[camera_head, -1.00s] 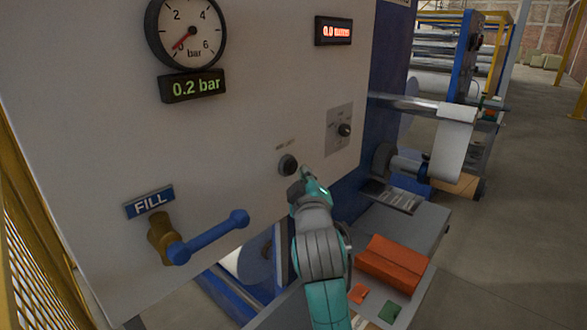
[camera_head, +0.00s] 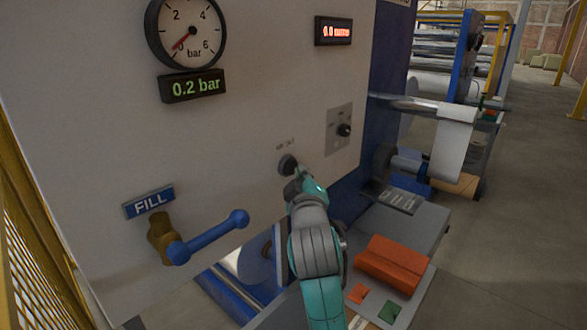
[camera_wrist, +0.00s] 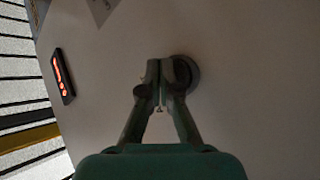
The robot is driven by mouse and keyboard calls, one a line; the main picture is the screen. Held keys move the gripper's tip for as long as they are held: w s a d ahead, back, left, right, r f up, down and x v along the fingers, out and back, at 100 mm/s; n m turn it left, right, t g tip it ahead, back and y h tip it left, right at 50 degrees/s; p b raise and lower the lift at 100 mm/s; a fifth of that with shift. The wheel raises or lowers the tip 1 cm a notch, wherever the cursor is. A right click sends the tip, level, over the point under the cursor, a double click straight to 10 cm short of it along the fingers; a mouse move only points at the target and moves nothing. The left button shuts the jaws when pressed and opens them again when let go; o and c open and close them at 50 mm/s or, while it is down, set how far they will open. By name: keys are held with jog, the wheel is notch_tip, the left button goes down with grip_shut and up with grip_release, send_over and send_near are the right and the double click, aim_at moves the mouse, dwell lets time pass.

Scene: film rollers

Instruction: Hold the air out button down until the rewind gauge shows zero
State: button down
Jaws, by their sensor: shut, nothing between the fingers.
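The air out button (camera_head: 286,163) is a dark round knob on the pale panel, under a small "AIR OUT" label. My gripper (camera_head: 301,171) is shut and empty, its tips at the button's lower right edge in the head view. In the wrist view the shut fingertips (camera_wrist: 160,64) overlap the left part of the button (camera_wrist: 188,73). I cannot tell whether the button is pressed in. The round gauge (camera_head: 186,33) has its red needle low, near zero, and the green display (camera_head: 192,86) below it reads 0.2 bar.
A blue lever on a brass valve (camera_head: 207,238) sits under a FILL sign (camera_head: 149,202) at lower left. A rotary switch (camera_head: 344,130) is right of the button. A red display (camera_head: 334,31) is at upper right. An orange block (camera_head: 392,266) lies on the grey bench.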

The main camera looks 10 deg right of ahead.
jog(key=shift+w+a, duration=0.3)
jog(key=shift+w, duration=0.1)
dwell(0.8)
jog(key=shift+s, duration=0.1)
dwell(3.9)
jog(key=shift+s+d, duration=0.55)
jog(key=shift+s, duration=0.1)
jog(key=s+d, duration=0.1)
jog(key=s, duration=0.1)
jog(key=s+d, duration=0.2)
dwell(0.4)
jog(key=shift+s, duration=0.1)
